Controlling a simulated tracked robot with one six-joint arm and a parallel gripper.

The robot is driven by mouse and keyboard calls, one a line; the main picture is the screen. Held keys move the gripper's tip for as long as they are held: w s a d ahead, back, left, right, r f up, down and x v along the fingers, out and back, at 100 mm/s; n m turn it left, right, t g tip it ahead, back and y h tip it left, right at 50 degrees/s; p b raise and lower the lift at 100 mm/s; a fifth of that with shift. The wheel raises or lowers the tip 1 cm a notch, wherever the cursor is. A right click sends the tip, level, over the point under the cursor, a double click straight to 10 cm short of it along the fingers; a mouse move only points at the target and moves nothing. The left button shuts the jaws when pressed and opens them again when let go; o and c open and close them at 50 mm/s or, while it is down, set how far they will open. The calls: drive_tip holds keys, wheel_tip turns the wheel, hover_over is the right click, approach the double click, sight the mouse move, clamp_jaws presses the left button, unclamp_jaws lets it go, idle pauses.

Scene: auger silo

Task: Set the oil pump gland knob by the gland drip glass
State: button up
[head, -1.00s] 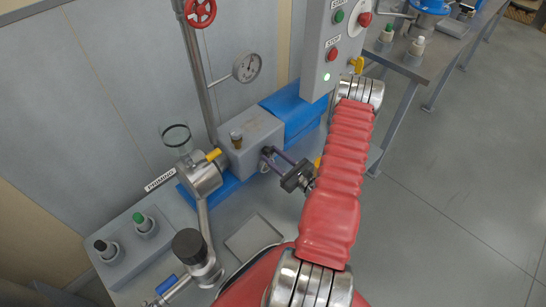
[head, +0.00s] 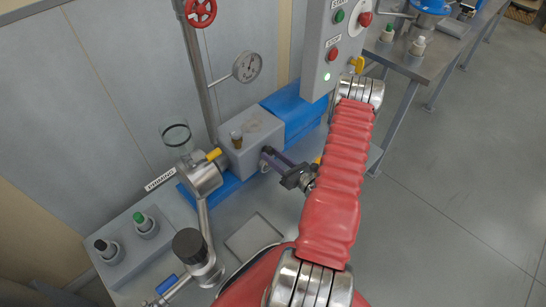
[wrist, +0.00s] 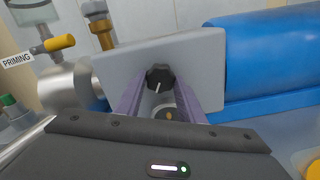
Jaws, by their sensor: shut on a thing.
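The gland knob (wrist: 160,76) is dark and faceted, on the face of the grey pump block (head: 256,142). Its white pointer line points down and slightly left in the wrist view. My gripper (head: 268,160) reaches the block from the right in the head view. Its two purple fingers (wrist: 160,80) are shut on the knob, one on each side. Just below the knob in the wrist view is a round glass (wrist: 168,114) with an amber spot, apparently the drip glass. Its lower part is hidden by my gripper body. In the head view my fingers hide the knob.
A priming cup (head: 175,135) with a yellow-handled valve (head: 212,155) stands left of the block. A pressure gauge (head: 247,67) and red handwheel (head: 201,12) are behind. A control box (head: 335,45) hangs close to my arm. A blue housing (head: 295,110) adjoins the block.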

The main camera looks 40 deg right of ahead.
drive_tip(key=o, duration=1)
drive_tip(key=shift+o, duration=0.2)
drive_tip(key=shift+s, duration=0.15)
drive_tip(key=s, duration=1.3)
drive_tip(key=shift+s+d, duration=0.2)
drive_tip(key=shift+s, duration=0.05)
